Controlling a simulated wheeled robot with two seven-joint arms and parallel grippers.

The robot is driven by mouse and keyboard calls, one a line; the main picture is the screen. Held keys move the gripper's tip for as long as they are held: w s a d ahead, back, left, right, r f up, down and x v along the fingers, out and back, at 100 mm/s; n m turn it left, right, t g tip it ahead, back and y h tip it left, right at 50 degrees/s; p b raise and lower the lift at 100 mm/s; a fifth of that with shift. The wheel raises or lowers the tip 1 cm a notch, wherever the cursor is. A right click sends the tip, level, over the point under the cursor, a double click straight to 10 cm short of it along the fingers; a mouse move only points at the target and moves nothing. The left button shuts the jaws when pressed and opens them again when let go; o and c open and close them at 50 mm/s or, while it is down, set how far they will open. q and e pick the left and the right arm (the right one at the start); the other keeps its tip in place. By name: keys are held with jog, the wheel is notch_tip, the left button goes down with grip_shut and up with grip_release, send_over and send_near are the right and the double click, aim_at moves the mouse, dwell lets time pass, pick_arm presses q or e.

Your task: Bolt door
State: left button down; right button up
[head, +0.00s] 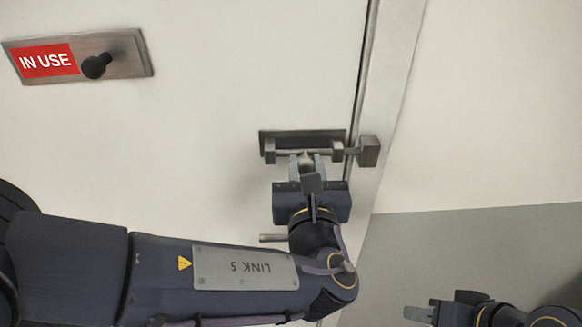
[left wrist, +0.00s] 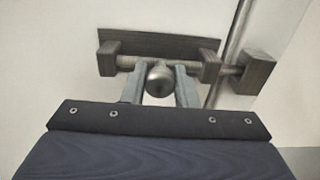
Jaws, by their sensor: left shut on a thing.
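The door (head: 200,120) is pale and looks closed against its frame. A grey metal bolt with a backplate (head: 300,134) is fixed near its right edge. The round bolt knob (left wrist: 160,78) sits between the fingers of my left gripper (head: 306,163), which is shut on it. The bolt bar (left wrist: 128,63) runs through two brackets. Its right end spans the door gap and reaches the dark keeper block (head: 369,152) on the frame; how deep it sits inside is hidden. My right gripper (head: 420,313) is at the bottom right, away from the door; its jaw opening is unclear.
A plate with a red "IN USE" sign (head: 46,61) and a dark knob (head: 95,67) is at the upper left of the door. A small metal handle (head: 272,238) shows below the bolt, partly behind my left arm. The wall on the right is bare.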

pick_arm(q)
jog(key=shift+d, duration=1.1)
jog(key=c, duration=1.5)
grip_release()
jog(key=o, duration=0.4)
jog(key=shift+d, duration=0.2)
jog(key=shift+a, duration=0.1)
